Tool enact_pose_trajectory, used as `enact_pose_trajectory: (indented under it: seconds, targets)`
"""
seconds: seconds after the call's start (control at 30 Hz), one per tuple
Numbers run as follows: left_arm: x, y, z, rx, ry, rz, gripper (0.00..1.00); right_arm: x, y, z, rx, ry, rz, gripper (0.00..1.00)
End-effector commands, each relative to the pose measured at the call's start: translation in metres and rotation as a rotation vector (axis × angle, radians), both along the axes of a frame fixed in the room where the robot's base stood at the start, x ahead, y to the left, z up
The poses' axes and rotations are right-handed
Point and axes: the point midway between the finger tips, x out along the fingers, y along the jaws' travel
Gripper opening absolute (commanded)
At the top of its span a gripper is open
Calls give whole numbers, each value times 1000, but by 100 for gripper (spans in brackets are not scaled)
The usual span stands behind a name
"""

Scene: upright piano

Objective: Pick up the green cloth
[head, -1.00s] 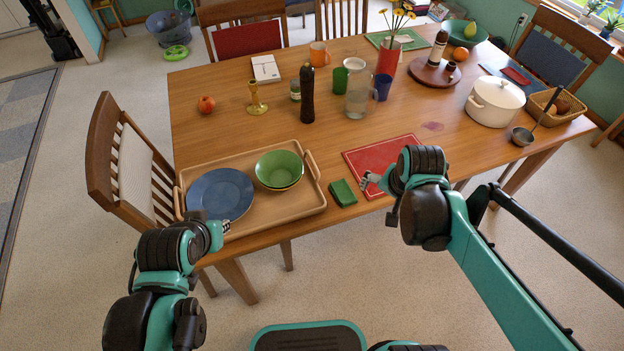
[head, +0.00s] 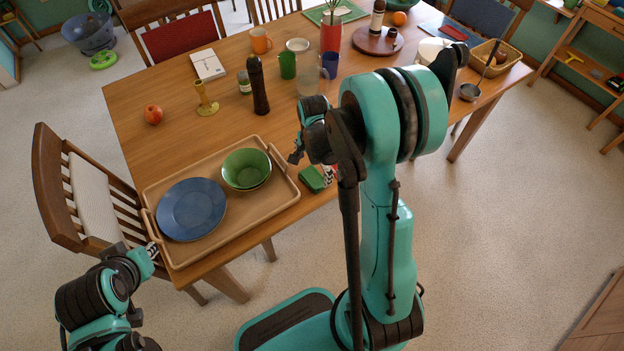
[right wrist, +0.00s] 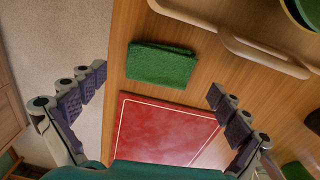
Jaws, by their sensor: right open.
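The green cloth (head: 312,179) lies folded on the table just right of the tray, near the front edge. In the right wrist view the cloth (right wrist: 160,65) lies flat, in the gap between the fingertips and slightly ahead of them. My right gripper (head: 313,162) is open and empty above the table at the cloth; it also shows in the right wrist view (right wrist: 157,84). My arm hides part of this area in the head view. My left gripper (head: 153,252) is off the table's front edge by the tray's near left corner; its fingers are too small to read.
The wooden tray (head: 216,238) holds a blue plate (head: 191,209) and a green bowl (head: 246,168). A dark pepper mill (head: 258,87) stands behind the tray. A chair (head: 75,190) stands at the left.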

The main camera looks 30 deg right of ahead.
Motion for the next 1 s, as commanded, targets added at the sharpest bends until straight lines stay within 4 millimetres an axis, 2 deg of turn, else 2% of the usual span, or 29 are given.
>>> enact_pose_trajectory:
  seconds: [0.03,0.1,0.23,0.43,0.47,0.5,0.6,0.63,1.0]
  targets:
    - [0,0,-9,0,0,0,17,1,1,-12,0,0,1,100]
    - [0,0,-16,0,0,0,17,1,3,-24,0,0,0,100]
    - [0,0,-22,0,0,0,17,1,2,-38,0,-1,0,100]
    - [0,0,-20,0,0,0,17,1,2,-37,0,-1,1,100]
    - [0,0,-20,0,0,0,17,1,2,-37,0,-1,1,97]
    - [0,0,-20,0,0,0,17,1,2,-37,0,-1,1,88]
    - [0,0,-20,0,0,0,17,1,2,-37,0,-1,1,74]
    - [0,0,-20,0,0,0,17,1,2,-37,0,-1,1,72]
    - [0,0,-19,0,0,0,17,1,2,-36,0,-1,1,72]
